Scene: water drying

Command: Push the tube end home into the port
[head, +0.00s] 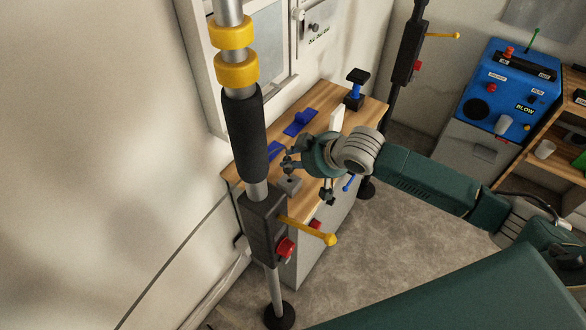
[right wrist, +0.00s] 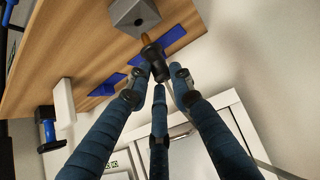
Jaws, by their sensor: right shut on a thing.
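My right gripper (head: 289,163) is over the left end of the wooden workbench. In the right wrist view its blue fingers (right wrist: 160,78) are shut around a short black tube end (right wrist: 153,52) with an orange-brown tip (right wrist: 145,37). A grey block (right wrist: 133,14) with a dark round opening, which looks like the port, is just beyond the tip. The tip is right at the block's near edge; I cannot tell whether it touches or enters the opening. In the head view the grey block (head: 289,185) sits just below the gripper. My left gripper is out of view.
The bench (head: 345,118) carries blue pieces (head: 300,121), a white upright plate (head: 337,118) and a black-and-blue stand (head: 355,90). A grey pole (head: 249,130) with yellow collars stands close in front. A blue machine (head: 508,90) is at the right, with bare floor between.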

